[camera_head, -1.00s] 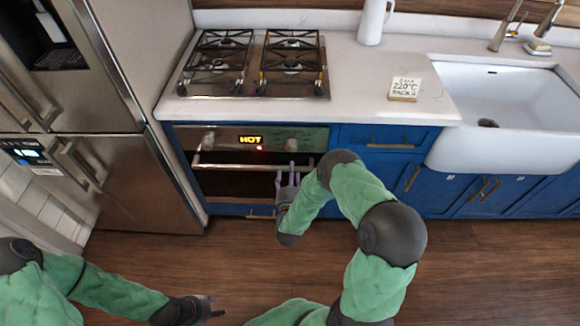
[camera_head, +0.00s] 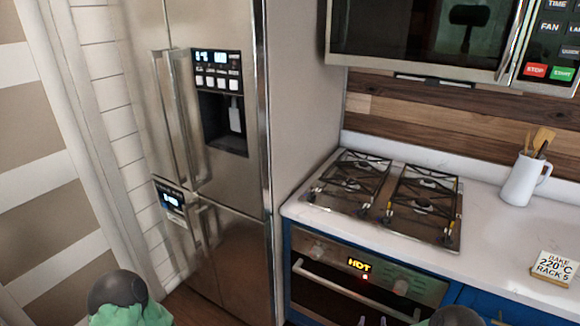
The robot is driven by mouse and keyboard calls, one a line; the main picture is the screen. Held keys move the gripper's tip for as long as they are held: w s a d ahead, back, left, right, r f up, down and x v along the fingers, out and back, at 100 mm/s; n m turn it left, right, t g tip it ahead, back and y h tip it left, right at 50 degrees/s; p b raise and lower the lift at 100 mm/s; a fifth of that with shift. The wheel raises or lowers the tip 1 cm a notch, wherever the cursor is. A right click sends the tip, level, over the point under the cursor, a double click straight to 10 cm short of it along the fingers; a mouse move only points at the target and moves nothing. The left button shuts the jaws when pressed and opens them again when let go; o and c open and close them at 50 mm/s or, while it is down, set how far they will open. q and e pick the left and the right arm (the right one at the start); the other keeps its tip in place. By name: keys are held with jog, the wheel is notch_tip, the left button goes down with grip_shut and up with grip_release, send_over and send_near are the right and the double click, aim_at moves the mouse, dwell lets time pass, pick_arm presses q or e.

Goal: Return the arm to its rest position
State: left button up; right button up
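My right arm's dark joint (camera_head: 455,316) shows at the bottom edge, in front of the oven. Two pale fingertips of my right gripper (camera_head: 373,321) just show at the bottom edge, apart from each other, with nothing visible between them. The rest of that gripper is cut off. My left arm's dark joint and green sleeve (camera_head: 118,294) show at the bottom left. My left gripper is out of view. The oven (camera_head: 318,248) has a lit HOT display and a red light. Its long handle (camera_head: 345,288) runs across the front, and the lower part is cut off.
A steel fridge (camera_head: 235,240) stands left of the counter. A gas cooktop (camera_head: 390,195), a white jug of utensils (camera_head: 522,180) and a card reading "BAKE 220°C RACK 5" (camera_head: 554,268) are on the counter. A microwave (camera_head: 420,35) hangs above.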

jog(key=s+a+f+m+g+y, duration=0.6)
jog(key=s+a+f+m, duration=0.2)
jog(key=a+m, duration=0.15)
jog(key=s+a+m+g+y, duration=0.1)
jog(key=s+a+m+g, duration=0.2)
jog(key=s, duration=0.5)
jog(key=s+a+m+g+y, duration=0.2)
jog(key=s+a+m+g, duration=0.2)
jog(key=s+m, duration=0.3)
jog(key=shift+s+a+f, duration=0.2)
jog(key=shift+s+a, duration=0.7)
jog(key=shift+s, duration=0.2)
